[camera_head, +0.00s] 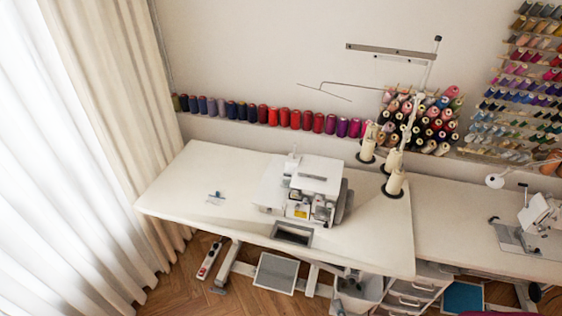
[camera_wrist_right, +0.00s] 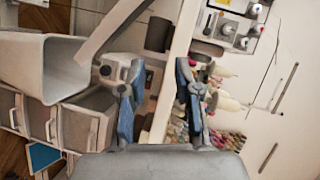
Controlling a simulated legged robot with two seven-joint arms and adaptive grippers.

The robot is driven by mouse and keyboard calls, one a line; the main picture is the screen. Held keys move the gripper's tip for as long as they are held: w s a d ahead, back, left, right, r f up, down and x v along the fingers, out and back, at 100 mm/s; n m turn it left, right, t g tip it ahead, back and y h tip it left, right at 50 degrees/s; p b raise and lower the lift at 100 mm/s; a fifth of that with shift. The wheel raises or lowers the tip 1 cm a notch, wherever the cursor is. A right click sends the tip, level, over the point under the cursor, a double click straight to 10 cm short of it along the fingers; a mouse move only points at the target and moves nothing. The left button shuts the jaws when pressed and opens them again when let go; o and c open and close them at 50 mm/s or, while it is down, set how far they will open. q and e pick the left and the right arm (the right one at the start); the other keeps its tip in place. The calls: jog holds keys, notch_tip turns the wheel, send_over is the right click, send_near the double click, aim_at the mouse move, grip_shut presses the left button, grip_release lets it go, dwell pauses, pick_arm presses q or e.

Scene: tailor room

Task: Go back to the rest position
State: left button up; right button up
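My right gripper (camera_wrist_right: 160,72) shows in the right wrist view, with its two blue-grey fingers spread apart. The gap between them is empty. Behind the fingers are the edge of the white sewing table (camera_wrist_right: 177,65) and the space beside it. In the head view I cannot make out the right gripper clearly. My left gripper is in neither view. The sewing table (camera_head: 175,195) fills the middle of the head view, with a white overlock machine (camera_head: 315,180) on it.
Cream thread cones (camera_head: 394,183) stand behind the machine. A small blue item (camera_head: 215,195) lies on the table's left side. A pale bin (camera_head: 358,295) and drawers (camera_head: 408,302) are under the table. Curtains (camera_head: 115,120) hang at left. A second machine (camera_head: 535,215) stands at right.

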jog(key=s+f+n+g, duration=0.4)
jog(key=s+f, duration=0.3)
jog(key=f, duration=0.5)
jog(key=s+f+n+g, duration=0.4)
jog(key=s+f+n, duration=0.15)
jog(key=f, duration=0.55)
jog(key=s+d+f+n+g+h, duration=0.1)
jog(key=s+f+n+g, duration=0.2)
jog(key=s+f, duration=0.3)
jog(key=s+d+f+n+g+h, duration=0.1)
jog(key=s+f, duration=0.5)
jog(key=s, duration=0.7)
jog(key=d+n+g, duration=0.1)
jog(key=n+g, duration=0.1)
jog(key=shift+n, duration=0.35)
